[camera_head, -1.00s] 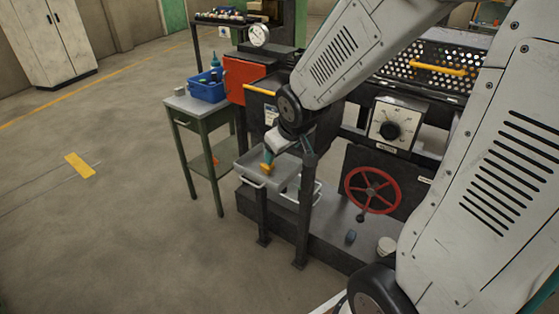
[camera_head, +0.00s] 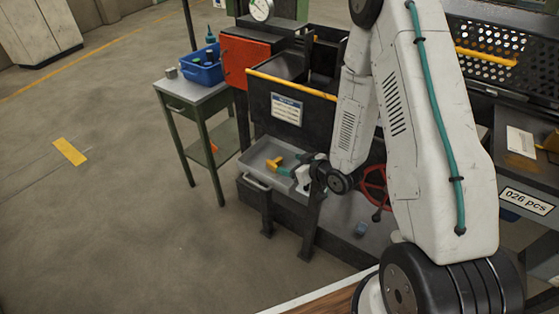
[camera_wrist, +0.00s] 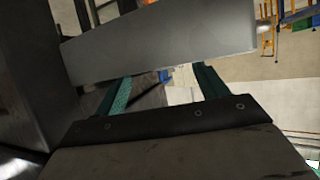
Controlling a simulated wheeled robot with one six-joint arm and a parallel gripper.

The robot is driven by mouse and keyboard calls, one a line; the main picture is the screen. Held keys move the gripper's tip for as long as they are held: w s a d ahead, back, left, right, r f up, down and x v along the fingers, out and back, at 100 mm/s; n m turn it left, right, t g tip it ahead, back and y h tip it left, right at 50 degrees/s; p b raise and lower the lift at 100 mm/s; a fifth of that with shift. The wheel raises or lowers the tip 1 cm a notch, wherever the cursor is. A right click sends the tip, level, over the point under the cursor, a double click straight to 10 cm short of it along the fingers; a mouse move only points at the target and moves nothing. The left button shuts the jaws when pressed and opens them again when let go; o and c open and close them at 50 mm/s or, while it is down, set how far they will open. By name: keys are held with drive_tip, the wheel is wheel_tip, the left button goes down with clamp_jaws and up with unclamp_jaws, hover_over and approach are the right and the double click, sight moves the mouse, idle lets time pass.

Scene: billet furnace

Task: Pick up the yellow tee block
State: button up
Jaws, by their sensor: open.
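The yellow tee block (camera_head: 275,160) lies in the grey metal tray (camera_head: 254,159) at the furnace front. My gripper (camera_head: 287,171) is low over the tray, just right of the block, with its teal fingers pointing toward it. The fingers are open. Whether they touch the block cannot be told. In the wrist view my gripper (camera_wrist: 165,85) shows two spread teal fingers, with a broad grey metal surface across the view in front of them. I cannot make out the block in the wrist view.
A furnace front with a yellow bar (camera_head: 292,84) stands behind the tray. A green side table (camera_head: 190,98) with a blue bin (camera_head: 203,73) stands left.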

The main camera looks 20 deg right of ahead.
sight(277, 161)
drive_tip(key=x, duration=0.4)
drive_tip(key=a+x, duration=0.1)
drive_tip(key=x, duration=0.3)
drive_tip(key=shift+r, duration=0.15)
drive_tip(key=c, duration=1.3)
